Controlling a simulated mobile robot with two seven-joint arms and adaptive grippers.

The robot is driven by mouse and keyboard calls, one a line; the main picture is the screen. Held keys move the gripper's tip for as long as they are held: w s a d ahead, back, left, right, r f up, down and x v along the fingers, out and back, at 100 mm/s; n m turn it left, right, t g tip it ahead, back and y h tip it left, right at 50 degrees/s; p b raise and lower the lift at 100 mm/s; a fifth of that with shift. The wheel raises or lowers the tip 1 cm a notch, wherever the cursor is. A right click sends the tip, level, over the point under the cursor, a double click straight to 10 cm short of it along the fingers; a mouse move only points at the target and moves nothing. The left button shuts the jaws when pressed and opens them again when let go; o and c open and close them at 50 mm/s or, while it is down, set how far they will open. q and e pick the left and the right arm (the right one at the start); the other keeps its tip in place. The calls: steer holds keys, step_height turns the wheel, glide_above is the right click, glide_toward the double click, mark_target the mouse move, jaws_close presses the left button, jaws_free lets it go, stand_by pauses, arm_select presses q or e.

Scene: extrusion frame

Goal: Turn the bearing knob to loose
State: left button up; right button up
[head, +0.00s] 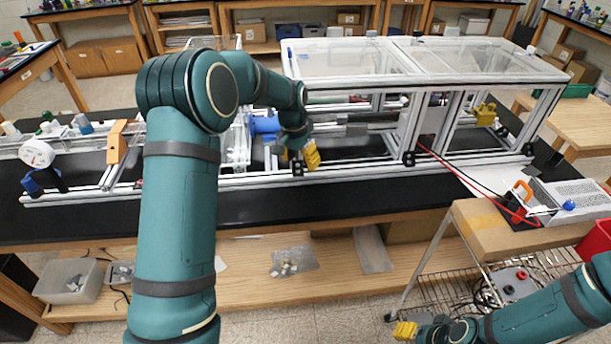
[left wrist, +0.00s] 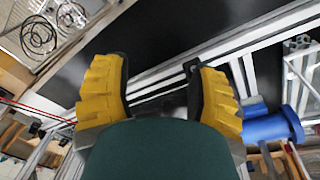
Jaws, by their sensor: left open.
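My left gripper (head: 309,156) is at the front rail of the aluminium extrusion frame (head: 350,176), near its middle. In the left wrist view its yellow fingers (left wrist: 160,92) are apart, with nothing clearly gripped. A small black part (left wrist: 193,86) on the rail shows between them, close to the right finger; I cannot tell whether it is the bearing knob or whether it touches. Similar black parts sit along the front rail, one at its middle (head: 408,158). No loose or tight marking is readable. My right gripper (head: 405,330) is low at the right, away from the frame; its finger opening is unclear.
A blue cylindrical part (head: 264,125) lies just left of the left gripper, also visible in the left wrist view (left wrist: 272,126). Clear-topped enclosures (head: 350,58) rise behind. A red cable (head: 462,178) runs to a side cart (head: 480,225). The black tabletop (head: 330,200) in front is clear.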

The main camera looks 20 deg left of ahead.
arm_select(q)
steer(key=shift+s+d+f, duration=0.25)
steer(key=shift+d+f, duration=0.2)
steer(key=shift+f, duration=0.4)
steer(key=shift+s+d+f, duration=0.25)
steer(key=shift+d+f, duration=0.2)
steer(key=shift+f, duration=0.35)
